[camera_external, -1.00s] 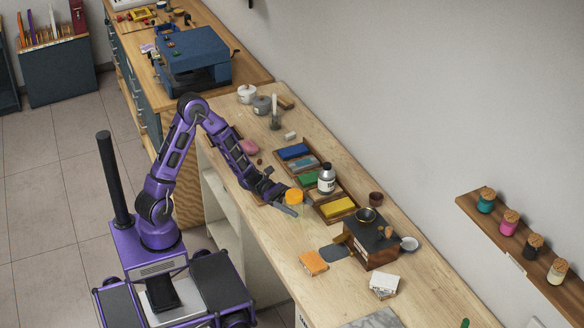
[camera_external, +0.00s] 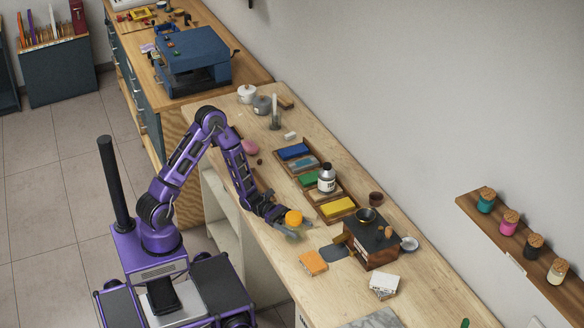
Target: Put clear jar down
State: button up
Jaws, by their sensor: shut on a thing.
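The clear jar appears as an orange top (camera_external: 293,217) with a greyish, see-through part below it, at the end of my arm. My gripper (camera_external: 281,218) is shut on it from the left side. The fingertips are small and partly hidden by the jar. The jar looks upright, over the front part of the wooden counter (camera_external: 357,288). I cannot tell whether its bottom touches the counter.
Bare counter lies nearer the front edge.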

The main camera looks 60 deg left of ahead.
jog(key=shift+f, duration=0.2)
jog(key=o, duration=1.4)
jog(key=shift+r, duration=0.1)
jog(key=shift+c, duration=0.2)
jog(key=shift+r, duration=0.25)
jog(key=v, duration=1.2)
jog(key=shift+f, duration=0.1)
